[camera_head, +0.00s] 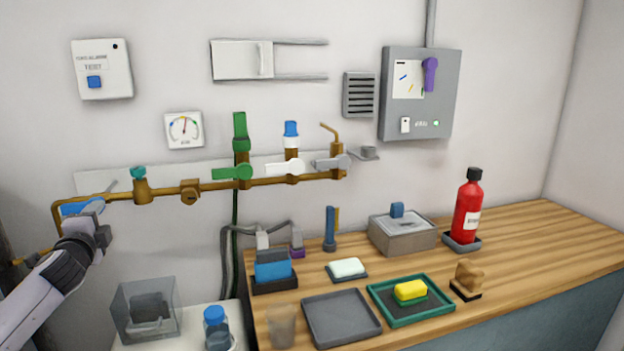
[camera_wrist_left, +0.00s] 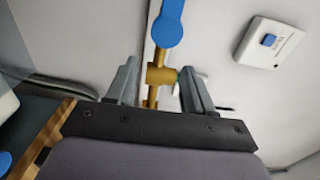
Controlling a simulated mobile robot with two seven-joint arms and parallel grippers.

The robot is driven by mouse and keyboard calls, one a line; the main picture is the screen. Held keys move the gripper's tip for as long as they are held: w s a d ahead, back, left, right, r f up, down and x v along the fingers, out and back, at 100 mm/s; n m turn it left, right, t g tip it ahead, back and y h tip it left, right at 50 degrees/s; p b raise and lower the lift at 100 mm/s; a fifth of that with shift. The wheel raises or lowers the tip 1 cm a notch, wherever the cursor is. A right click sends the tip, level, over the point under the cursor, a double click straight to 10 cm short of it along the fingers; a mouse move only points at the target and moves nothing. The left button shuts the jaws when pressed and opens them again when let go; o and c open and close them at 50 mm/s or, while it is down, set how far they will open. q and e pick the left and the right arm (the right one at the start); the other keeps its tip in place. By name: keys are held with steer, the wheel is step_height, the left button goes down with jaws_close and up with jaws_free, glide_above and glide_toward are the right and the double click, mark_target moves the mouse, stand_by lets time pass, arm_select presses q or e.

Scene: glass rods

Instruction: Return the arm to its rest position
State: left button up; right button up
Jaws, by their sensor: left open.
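My left gripper (camera_head: 100,220) is at the far left of the head view, beside the left end of the brass pipe (camera_head: 165,193). A blue handle (camera_head: 82,207) shows just behind its fingers. In the left wrist view the two fingers of the gripper (camera_wrist_left: 160,85) stand wide apart. The brass valve body (camera_wrist_left: 160,75) appears between and beyond them, with the blue handle (camera_wrist_left: 167,30) above. I cannot tell whether the fingers touch the valve. Nothing is held. My right gripper is in neither view.
The wall pipe carries a green handle (camera_head: 232,172) and a white handle (camera_head: 285,168). A clear bin (camera_head: 128,300) and a blue-capped jar (camera_head: 216,330) stand below the arm. The wooden counter (camera_head: 540,235) holds trays, a red bottle (camera_head: 467,210) and a grey box (camera_head: 402,238).

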arm_select(q)
steer(key=s+d+f+n+g+h, duration=0.1)
steer(key=s+d+f+h, duration=0.1)
steer(key=s+d+f, duration=0.55)
steer(key=s+d+f+n+g+h, duration=0.1)
steer(key=s+d+f+n+h, duration=0.3)
steer(key=f, duration=0.6)
steer(key=s+d+f+m+g, duration=0.1)
steer(key=s+d+f+g, duration=0.1)
steer(key=s+d+f, duration=0.4)
steer(key=s+d+f+n+g, duration=0.1)
steer(key=s+d+f+n, duration=0.1)
steer(key=s, duration=0.5)
steer(key=s+d+f+n+g+h, duration=0.1)
steer(key=s+d+f+n, duration=0.2)
steer(key=s, duration=0.4)
steer(key=s+d+f+n, duration=0.3)
steer(key=s+d+f, duration=0.1)
steer(key=s, duration=0.4)
steer(key=shift+d+f+g, duration=0.15)
steer(key=shift+f+g, duration=0.25)
steer(key=shift+f, duration=0.35)
